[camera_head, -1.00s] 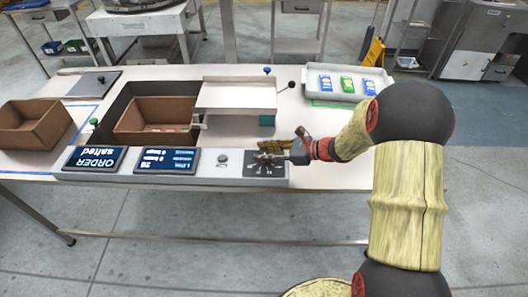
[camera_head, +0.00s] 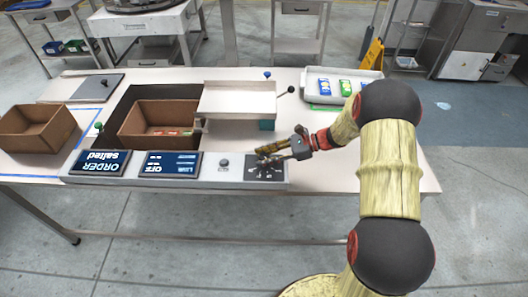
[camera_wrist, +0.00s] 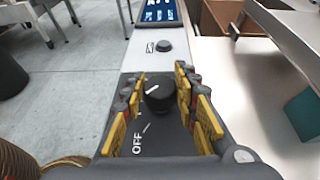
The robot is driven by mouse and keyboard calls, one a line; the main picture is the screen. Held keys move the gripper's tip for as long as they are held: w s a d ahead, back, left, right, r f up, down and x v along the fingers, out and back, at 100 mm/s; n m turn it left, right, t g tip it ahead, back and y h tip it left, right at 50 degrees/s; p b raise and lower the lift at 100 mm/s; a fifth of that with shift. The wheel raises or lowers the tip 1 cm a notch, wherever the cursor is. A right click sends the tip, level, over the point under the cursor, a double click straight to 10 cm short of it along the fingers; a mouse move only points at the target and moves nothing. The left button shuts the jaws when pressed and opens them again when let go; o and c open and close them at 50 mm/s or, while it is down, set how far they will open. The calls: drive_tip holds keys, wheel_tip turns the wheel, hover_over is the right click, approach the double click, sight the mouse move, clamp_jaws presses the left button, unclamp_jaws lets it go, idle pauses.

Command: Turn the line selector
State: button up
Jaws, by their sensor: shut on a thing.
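The line selector is a round black knob (camera_wrist: 158,98) with a white pointer line, on a dark plate (camera_head: 265,174) at the right end of the grey control panel. In the wrist view the knob sits between the yellow-padded fingers of my gripper (camera_wrist: 160,96), which is shut on it. The plate carries an "OFF" label (camera_wrist: 138,145) with a tick beside it; other marks are mostly hidden by the fingers. In the head view my gripper (camera_head: 268,155) reaches the plate from the right and covers the knob. The panel's right screen (camera_head: 172,163) reads "Line OFF".
The left screen (camera_head: 101,161) reads "ORDER salted". A round button (camera_head: 224,162) stands left of the selector plate. A brown box (camera_head: 157,118) sits in the weigher recess, another (camera_head: 38,130) at far left. A tray (camera_head: 312,87) with packets stands back right.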

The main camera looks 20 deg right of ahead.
drive_tip(key=shift+n+g+y+p, duration=0.3)
drive_tip(key=shift+n+g+p, duration=1.05)
drive_tip(key=shift+n+g, duration=0.8)
drive_tip(key=shift+g, duration=0.25)
drive_tip(key=o, duration=1.1)
drive_tip(key=shift+o, duration=0.5)
drive_tip(key=shift+d, duration=0.1)
drive_tip(key=v, duration=1.2)
